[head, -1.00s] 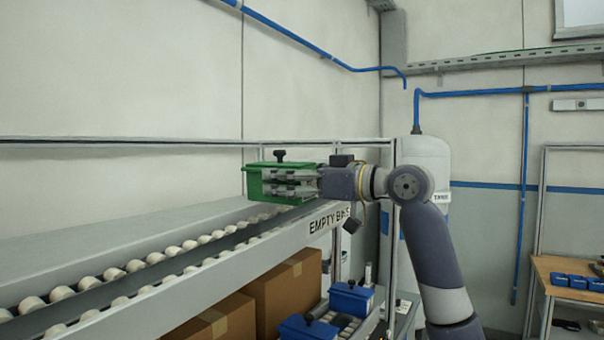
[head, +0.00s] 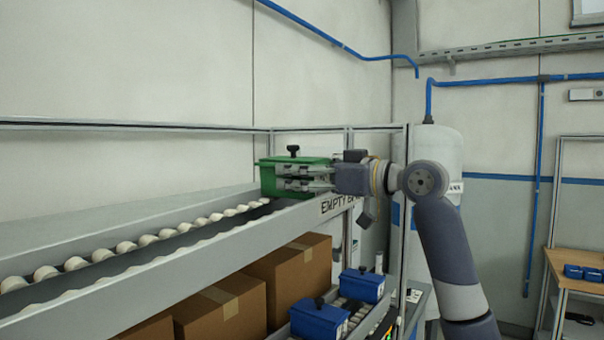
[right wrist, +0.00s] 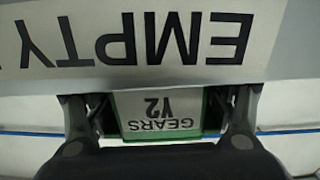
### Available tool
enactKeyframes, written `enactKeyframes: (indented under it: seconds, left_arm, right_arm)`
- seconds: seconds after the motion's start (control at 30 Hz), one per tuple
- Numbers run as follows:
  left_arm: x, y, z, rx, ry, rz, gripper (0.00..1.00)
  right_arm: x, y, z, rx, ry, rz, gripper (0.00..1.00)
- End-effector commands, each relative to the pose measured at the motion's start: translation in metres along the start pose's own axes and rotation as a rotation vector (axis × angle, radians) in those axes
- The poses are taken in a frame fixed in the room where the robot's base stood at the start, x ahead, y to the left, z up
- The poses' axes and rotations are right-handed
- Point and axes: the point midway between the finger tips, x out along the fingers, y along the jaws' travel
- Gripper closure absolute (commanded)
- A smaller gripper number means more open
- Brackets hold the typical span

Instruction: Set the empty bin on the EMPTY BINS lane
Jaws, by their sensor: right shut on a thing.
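The green bin (head: 267,177) with a black knob on top is at the right end of the EMPTY BINS lane (head: 215,226), a sloped roller lane with grey side rails. My right gripper (head: 300,178) is shut on the bin from its right side. The bin is at the lane's rail; I cannot tell whether it rests on the rollers. The lane's EMPTY lettering (right wrist: 160,35) shows close by. My left gripper is not in view.
Below the lane are cardboard boxes (head: 290,275) and blue bins (head: 320,318) on a lower level. A metal frame post (head: 400,220) stands right of the lane's end. A wooden bench (head: 570,265) with blue bins is at far right. The lane's rollers (head: 125,247) left of the bin are clear.

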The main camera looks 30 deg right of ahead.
Motion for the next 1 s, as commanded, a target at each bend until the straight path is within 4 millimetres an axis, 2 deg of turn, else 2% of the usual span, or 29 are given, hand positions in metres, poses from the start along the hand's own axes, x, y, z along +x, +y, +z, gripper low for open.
enactKeyframes:
  seconds: [0.17, 0.2, 0.27, 0.3, 0.77, 0.87, 1.0]
  left_arm:
    - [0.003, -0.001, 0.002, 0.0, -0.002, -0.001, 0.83]
    - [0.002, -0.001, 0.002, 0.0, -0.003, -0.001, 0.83]
    - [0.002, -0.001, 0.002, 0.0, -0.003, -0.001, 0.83]
    - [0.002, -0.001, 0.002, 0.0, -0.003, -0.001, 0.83]
    - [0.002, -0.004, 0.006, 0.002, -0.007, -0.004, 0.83]
    - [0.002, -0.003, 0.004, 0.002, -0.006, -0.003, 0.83]
    - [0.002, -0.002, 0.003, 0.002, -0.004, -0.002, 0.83]
  right_arm:
    - [0.0, 0.0, 0.003, 0.0, 0.001, 0.0, 0.5]
    - [0.0, 0.0, 0.002, 0.0, 0.002, 0.0, 0.17]
    - [0.0, 0.0, 0.002, 0.0, 0.002, 0.0, 0.04]
    - [0.0, 0.0, 0.002, 0.0, 0.002, 0.0, 0.01]
    - [-0.002, 0.0, 0.003, 0.0, 0.0, 0.001, 0.01]
    - [-0.012, 0.001, 0.003, -0.001, 0.0, 0.003, 0.01]
    - [-0.037, 0.001, 0.004, -0.002, -0.002, 0.004, 0.01]
